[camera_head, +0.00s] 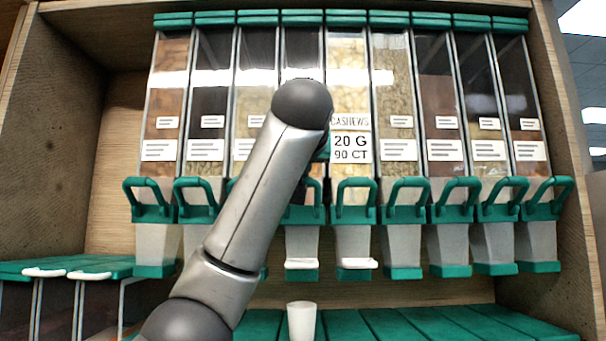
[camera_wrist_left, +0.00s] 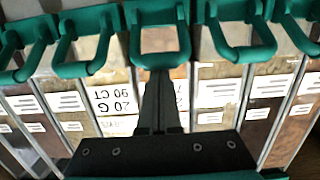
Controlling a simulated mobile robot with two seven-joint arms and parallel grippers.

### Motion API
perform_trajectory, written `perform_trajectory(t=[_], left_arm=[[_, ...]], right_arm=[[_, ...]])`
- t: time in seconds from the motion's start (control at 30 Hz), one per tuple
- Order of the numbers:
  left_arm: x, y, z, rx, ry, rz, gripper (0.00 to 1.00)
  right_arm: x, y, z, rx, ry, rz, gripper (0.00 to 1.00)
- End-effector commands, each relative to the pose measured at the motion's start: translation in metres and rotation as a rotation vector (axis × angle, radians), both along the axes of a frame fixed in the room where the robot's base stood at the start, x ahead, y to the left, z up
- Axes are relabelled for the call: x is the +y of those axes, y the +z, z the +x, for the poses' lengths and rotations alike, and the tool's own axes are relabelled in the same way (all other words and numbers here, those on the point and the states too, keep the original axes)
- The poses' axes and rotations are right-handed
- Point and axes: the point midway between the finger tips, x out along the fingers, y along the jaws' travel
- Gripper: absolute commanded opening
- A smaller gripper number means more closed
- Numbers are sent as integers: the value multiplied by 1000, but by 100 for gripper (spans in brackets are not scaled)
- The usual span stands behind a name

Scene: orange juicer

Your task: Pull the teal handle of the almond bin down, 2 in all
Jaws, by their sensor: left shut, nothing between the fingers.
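A row of clear bins with teal handles spans the head view. One bin is labelled CASHEWS, 20 G, 90 CT, with its teal handle (camera_head: 355,200). The bin just left of it is mostly hidden behind my left arm; its teal handle (camera_head: 300,214) shows only partly, and I cannot read its name. In the left wrist view, the labels are upside down, and my left gripper (camera_wrist_left: 158,76) is shut and empty, its fingertips at the middle teal handle (camera_wrist_left: 158,48). Whether they touch cannot be told. My right gripper is not in view.
A white cup (camera_head: 302,321) stands below the partly hidden bin. White lips show under that bin (camera_head: 301,264) and the cashew bin (camera_head: 357,263). Teal-lidded lower bins (camera_head: 415,325) fill the front. Wooden side walls (camera_head: 42,130) bound the shelf.

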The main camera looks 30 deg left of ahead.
Motion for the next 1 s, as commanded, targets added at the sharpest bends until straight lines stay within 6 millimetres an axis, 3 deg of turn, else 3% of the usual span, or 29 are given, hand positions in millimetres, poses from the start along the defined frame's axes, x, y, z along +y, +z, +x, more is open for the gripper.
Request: perform_trajectory(t=[1.0], left_arm=[[-5,-14,-7,-173,0,107,0]], right_arm=[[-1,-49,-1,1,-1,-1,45]])
